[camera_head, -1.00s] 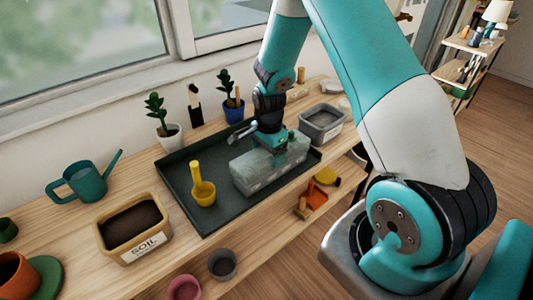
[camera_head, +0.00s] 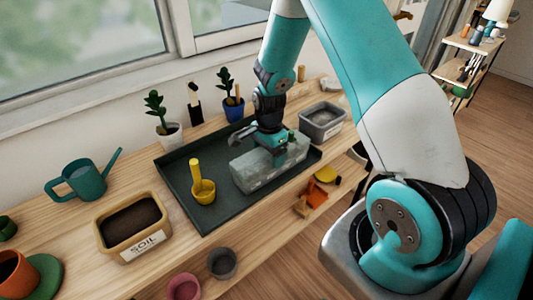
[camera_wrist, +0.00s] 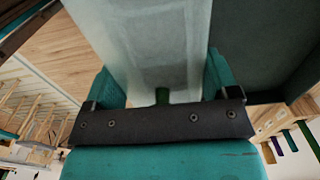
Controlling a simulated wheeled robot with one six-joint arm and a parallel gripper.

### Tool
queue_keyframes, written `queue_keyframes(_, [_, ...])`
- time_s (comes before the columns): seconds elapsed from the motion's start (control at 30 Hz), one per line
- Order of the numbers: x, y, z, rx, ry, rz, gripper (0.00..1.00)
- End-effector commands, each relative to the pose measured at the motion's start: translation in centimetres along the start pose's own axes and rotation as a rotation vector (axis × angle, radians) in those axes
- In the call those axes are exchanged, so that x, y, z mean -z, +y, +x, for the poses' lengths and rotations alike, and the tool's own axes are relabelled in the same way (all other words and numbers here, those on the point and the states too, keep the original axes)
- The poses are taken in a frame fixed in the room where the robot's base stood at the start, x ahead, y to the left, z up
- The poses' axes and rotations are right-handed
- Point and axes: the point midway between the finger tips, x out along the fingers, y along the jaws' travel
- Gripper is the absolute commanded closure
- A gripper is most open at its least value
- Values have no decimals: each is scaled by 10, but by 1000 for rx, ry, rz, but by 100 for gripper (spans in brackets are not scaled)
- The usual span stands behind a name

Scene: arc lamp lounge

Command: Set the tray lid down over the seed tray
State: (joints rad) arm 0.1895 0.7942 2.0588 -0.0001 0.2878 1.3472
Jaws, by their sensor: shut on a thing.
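The tray lid (camera_head: 252,172) is a pale, clouded, see-through box shape on or just above the dark potting tray in the head view. My gripper (camera_head: 284,150) is shut on it from above, near its right end. In the wrist view the lid (camera_wrist: 160,40) runs between the two teal fingers of my gripper (camera_wrist: 162,85), with a small green bit at its near edge. The seed tray cannot be made out apart from the lid; it may be hidden under it. I cannot tell whether the lid is fully seated.
Potted plants (camera_head: 168,130) line the window side. An orange dustpan (camera_head: 315,198) lies on the lower shelf.

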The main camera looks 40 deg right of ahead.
Motion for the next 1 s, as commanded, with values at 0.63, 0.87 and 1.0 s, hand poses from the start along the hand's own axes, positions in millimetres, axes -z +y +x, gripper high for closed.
queue_keyframes(0.63, [0,0,4,0,0,0,0])
queue_keyframes(0.87, [0,-1,-8,3,1,0,0])
queue_keyframes(1.0, [0,-2,-35,7,2,0,0])
